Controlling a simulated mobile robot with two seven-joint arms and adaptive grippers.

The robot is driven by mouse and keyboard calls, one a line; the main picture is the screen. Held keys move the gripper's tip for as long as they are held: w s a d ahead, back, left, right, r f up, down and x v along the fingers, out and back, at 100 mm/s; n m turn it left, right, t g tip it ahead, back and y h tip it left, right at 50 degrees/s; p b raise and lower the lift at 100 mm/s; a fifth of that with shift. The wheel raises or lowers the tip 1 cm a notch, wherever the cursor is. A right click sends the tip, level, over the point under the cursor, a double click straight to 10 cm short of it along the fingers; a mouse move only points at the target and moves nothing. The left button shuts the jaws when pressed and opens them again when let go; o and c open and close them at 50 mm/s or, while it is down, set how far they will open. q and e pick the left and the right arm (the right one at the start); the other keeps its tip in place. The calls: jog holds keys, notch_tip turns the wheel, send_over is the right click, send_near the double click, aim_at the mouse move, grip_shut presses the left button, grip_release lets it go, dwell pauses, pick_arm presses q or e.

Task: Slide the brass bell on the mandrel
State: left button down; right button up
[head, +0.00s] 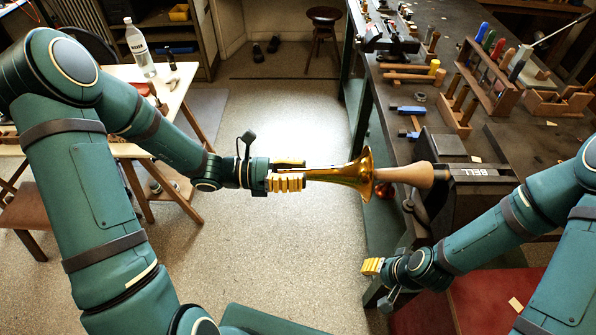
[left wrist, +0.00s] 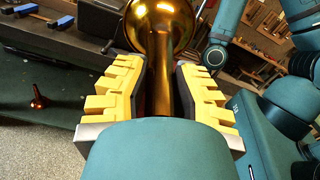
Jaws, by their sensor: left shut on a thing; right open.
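The brass bell (head: 345,175) is held level above the floor, beside the bench edge, with its flared mouth facing right. My left gripper (head: 288,178) is shut on its narrow tube end. In the left wrist view the bell (left wrist: 160,75) runs out between the yellow fingers (left wrist: 160,95). My right gripper (head: 372,267) is open and empty, low near the bench front.
The bench (head: 520,145) carries a wooden tool rack (head: 490,85), blue-handled tools (head: 408,110) and a wooden mallet (head: 410,77). A light table with a bottle (head: 140,48) stands at left. A small reddish funnel-shaped object (left wrist: 38,98) shows in the left wrist view. Open floor lies between.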

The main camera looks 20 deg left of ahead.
aim_at(319, 174)
pick_arm(q)
jog(key=shift+d, duration=0.15)
jog(key=shift+x, duration=1.95)
jog(key=shift+p, duration=0.35)
dwell(0.5)
jog(key=shift+d, duration=0.15)
jog(key=shift+b+x, duration=0.65)
jog(key=shift+x, duration=4.15)
jog(key=c, duration=0.8)
grip_release()
jog(key=shift+w, duration=0.1)
jog(key=shift+c, duration=0.2)
